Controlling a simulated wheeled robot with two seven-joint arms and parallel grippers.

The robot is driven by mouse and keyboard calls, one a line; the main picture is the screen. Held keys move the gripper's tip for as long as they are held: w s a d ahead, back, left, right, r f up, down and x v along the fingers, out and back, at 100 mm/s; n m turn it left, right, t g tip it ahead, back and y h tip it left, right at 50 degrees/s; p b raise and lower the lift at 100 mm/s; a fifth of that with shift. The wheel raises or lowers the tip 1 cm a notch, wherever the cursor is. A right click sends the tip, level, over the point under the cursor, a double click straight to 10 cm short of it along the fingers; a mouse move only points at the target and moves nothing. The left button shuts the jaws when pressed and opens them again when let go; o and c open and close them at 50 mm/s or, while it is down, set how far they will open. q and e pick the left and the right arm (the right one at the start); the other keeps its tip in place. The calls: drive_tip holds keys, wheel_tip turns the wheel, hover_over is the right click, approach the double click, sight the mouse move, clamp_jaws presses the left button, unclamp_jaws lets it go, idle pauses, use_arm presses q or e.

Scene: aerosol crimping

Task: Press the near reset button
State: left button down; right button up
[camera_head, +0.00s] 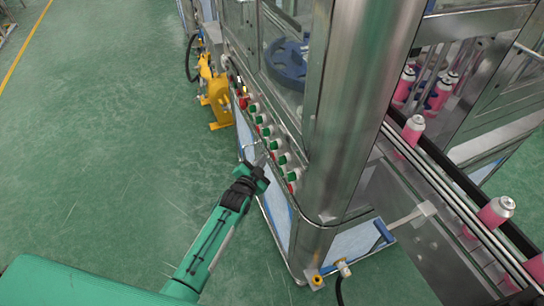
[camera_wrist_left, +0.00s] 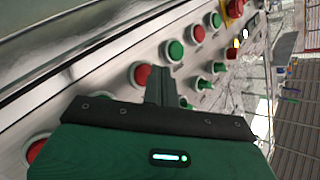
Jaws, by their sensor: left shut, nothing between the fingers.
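A row of red and green push buttons runs along the machine's slanted control panel. My left gripper (camera_head: 262,161) is shut and empty, just left of this near end of the row. In the left wrist view its fingers (camera_wrist_left: 158,84) overlap the edge of a red button (camera_wrist_left: 140,74), below a green button (camera_wrist_left: 176,50); I cannot tell whether they touch. No label marking a reset button is readable. My right gripper is not in view.
A thick steel column (camera_head: 357,110) stands right of the panel. Pink cans (camera_head: 492,215) stand on a conveyor farther right. Green floor (camera_head: 110,160) is clear on the left.

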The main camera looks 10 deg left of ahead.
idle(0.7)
use_arm(q)
drive_tip(key=shift+w+d, duration=0.25)
drive_tip(key=shift+d, duration=0.1)
drive_tip(key=shift+w+d, duration=0.2)
drive_tip(key=shift+d, duration=0.1)
idle(0.6)
drive_tip(key=shift+s+a+r, duration=0.1)
drive_tip(key=shift+s+a+p, duration=0.35)
drive_tip(key=shift+a+p, duration=0.05)
drive_tip(key=shift+a, duration=0.15)
idle(0.3)
drive_tip(key=s+a+p, duration=0.1)
drive_tip(key=a, duration=0.1)
drive_tip(key=s+a+p, duration=0.1)
drive_tip(key=a, duration=0.1)
drive_tip(key=shift+s, duration=0.4)
